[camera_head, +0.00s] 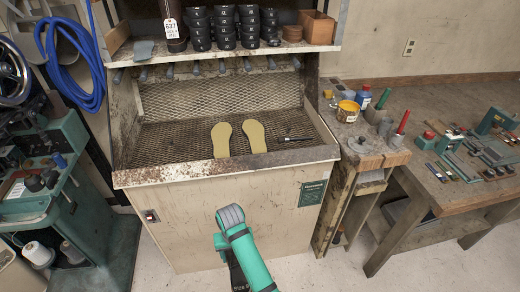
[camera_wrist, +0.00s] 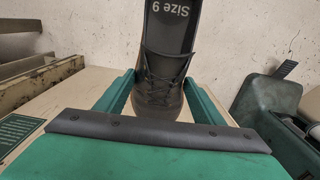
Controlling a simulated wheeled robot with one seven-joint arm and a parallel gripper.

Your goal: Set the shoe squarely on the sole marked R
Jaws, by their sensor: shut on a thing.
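A dark lace-up shoe (camera_wrist: 156,104) fills the upper middle of the wrist view, its insole printed "Size 9". My gripper (camera_wrist: 160,80) has its green fingers on either side of the shoe and is shut on it. In the head view, a dark piece of the shoe (camera_head: 239,278) shows at the bottom edge beside my green arm, and the rest is hidden or out of frame. Two tan soles lie side by side on the mesh bench, a left one (camera_head: 221,139) and a right one (camera_head: 255,136). I cannot read any mark on either. The shoe is well in front of the bench.
The mesh bench (camera_head: 180,138) has a raised front edge and side walls. A dark tool (camera_head: 293,138) lies right of the soles. A shelf (camera_head: 230,52) with black stacked items overhangs the back. A side table (camera_head: 360,140) with cans stands at right.

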